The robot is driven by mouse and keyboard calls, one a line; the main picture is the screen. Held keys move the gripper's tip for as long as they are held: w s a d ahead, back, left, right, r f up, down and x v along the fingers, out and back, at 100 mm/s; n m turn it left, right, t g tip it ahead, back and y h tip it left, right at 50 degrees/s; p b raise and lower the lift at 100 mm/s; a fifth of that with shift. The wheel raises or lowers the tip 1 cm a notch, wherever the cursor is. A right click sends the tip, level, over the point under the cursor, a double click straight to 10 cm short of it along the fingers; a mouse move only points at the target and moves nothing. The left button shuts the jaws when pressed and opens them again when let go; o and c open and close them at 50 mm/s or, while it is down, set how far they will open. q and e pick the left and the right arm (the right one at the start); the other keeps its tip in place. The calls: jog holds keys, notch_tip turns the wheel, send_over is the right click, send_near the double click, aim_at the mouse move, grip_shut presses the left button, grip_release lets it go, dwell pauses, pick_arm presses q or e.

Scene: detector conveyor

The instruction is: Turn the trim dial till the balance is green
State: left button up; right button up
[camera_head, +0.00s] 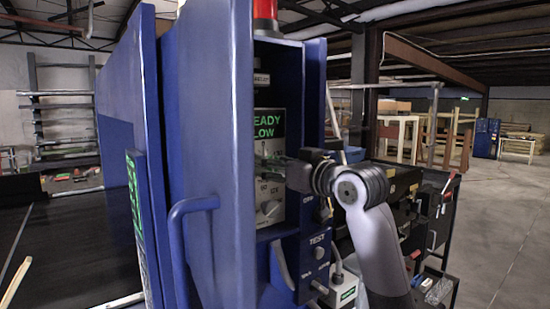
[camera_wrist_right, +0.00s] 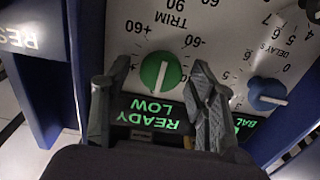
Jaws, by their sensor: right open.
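The trim dial (camera_wrist_right: 160,70) is a green round knob with a white pointer line, under upside-down TRIM lettering in the right wrist view. Its scale is marked from -60 to +60. My right gripper (camera_wrist_right: 160,80) is open, with one finger on each side of the dial in the picture; I see no clear contact. In the head view the right gripper (camera_head: 270,160) reaches into the blue cabinet recess and hides the dial. The display (camera_head: 268,124) reads READY LOW in green. A green BAL label (camera_wrist_right: 245,126) is partly hidden by a finger. My left gripper is out of view.
A blue DELAY dial (camera_wrist_right: 267,93) sits beside the trim dial. A pale knob (camera_head: 270,207) is lower on the panel. The blue cabinet (camera_head: 205,130) has side walls around the recess and a handle (camera_head: 178,235). A TEST button (camera_head: 319,252) is below right.

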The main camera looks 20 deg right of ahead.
jog(key=c, duration=1.1)
jog(key=shift+c, duration=0.2)
jog(key=shift+m, duration=0.4)
jog(key=shift+w+d+f+m, duration=0.1)
jog(key=shift+m, duration=4)
jog(key=shift+d+f+m, duration=0.1)
jog(key=shift+m, duration=4)
